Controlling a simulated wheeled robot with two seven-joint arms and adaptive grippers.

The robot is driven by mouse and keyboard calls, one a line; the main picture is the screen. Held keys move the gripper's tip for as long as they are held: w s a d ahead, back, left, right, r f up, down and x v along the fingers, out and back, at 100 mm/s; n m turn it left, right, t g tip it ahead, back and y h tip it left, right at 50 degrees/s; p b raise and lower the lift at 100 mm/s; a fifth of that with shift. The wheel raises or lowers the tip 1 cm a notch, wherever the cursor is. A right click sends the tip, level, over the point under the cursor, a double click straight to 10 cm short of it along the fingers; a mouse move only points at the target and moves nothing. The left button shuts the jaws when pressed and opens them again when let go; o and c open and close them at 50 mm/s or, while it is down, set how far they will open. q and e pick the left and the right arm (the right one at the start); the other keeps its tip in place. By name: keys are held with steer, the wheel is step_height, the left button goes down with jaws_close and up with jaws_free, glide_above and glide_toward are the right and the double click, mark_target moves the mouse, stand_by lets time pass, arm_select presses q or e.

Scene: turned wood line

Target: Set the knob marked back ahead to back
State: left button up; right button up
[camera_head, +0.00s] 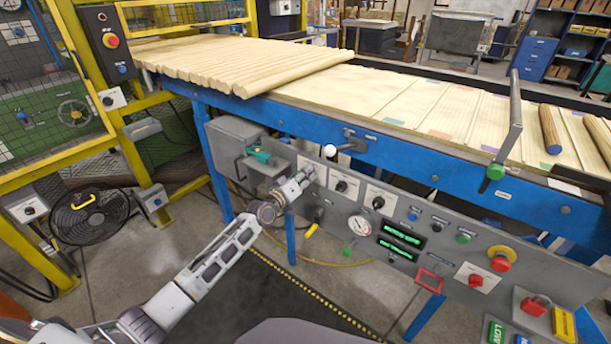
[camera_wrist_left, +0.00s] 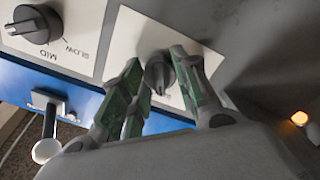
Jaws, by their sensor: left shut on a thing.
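A dark selector knob (camera_wrist_left: 158,73) on a white plate (camera_wrist_left: 130,35) sits between the green-padded fingers of my left gripper (camera_wrist_left: 157,60) in the left wrist view. The gripper is shut on this knob. The fingers hide part of the plate, and its lettering and the knob's exact setting cannot be read. In the head view my left gripper (camera_head: 303,178) is at the leftmost knob plate of the grey control panel (camera_head: 340,212), covering most of that plate. My right gripper is not in view.
A knob marked slow and mid (camera_wrist_left: 37,24) is beside the held one; in the head view it is to the right (camera_head: 341,186). A white-balled lever (camera_head: 331,150) projects just above. A gauge (camera_head: 360,225) and red emergency button (camera_head: 501,259) are farther along the panel.

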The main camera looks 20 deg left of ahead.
arm_select(q)
steer(key=shift+n, duration=0.3)
steer(key=o, duration=1)
steer(key=shift+o, duration=0.2)
steer(key=shift+s+a, duration=0.1)
steer(key=shift+s, duration=0.05)
steer(key=v, duration=1.1)
steer(key=shift+s, duration=0.3)
stand_by(0.5)
